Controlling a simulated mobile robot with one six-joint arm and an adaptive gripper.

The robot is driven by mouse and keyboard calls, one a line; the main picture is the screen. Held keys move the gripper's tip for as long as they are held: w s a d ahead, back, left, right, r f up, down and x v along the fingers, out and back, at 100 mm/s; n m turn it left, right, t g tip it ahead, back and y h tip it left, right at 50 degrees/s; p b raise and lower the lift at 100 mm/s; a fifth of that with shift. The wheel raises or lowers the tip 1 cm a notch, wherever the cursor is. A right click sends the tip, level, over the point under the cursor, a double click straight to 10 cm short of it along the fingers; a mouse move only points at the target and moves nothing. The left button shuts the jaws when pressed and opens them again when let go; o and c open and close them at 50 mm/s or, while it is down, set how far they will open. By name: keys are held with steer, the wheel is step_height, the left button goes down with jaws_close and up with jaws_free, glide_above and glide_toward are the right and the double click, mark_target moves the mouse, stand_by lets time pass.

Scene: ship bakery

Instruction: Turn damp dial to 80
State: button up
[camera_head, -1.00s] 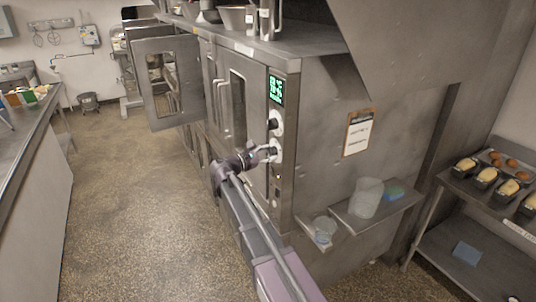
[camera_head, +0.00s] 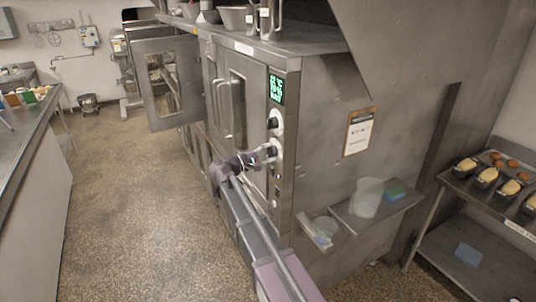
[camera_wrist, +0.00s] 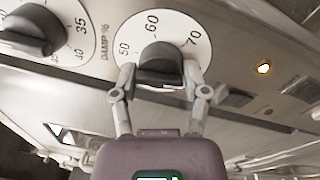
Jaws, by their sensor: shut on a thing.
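The damp dial is a black knob (camera_wrist: 160,66) on a round white plate in the wrist view, marked "DAMP %" with 50, 60 and 70 showing. The 60 stands just above the knob; I cannot make out its pointer or read 80. My gripper (camera_wrist: 160,84) is shut on the knob, one finger on each side. In the head view my gripper (camera_head: 266,154) is at the lower of two dials on the oven's control panel (camera_head: 275,185). My fingers partly hide the lower dial there.
A second dial (camera_wrist: 32,30) with 35 and 40 sits beside it. A green display (camera_head: 277,89) glows above the dials. An oven door (camera_head: 165,85) stands open further left. A small shelf (camera_head: 395,203) with a tub juts out at right. The floor at left is clear.

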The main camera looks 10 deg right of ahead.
steer(key=shift+s+d+f+m, duration=0.1)
steer(key=shift+f+m, duration=0.05)
steer(key=shift+m, duration=0.75)
steer(key=o, duration=1.1)
steer(key=shift+d, duration=0.1)
steer(key=shift+n, duration=0.3)
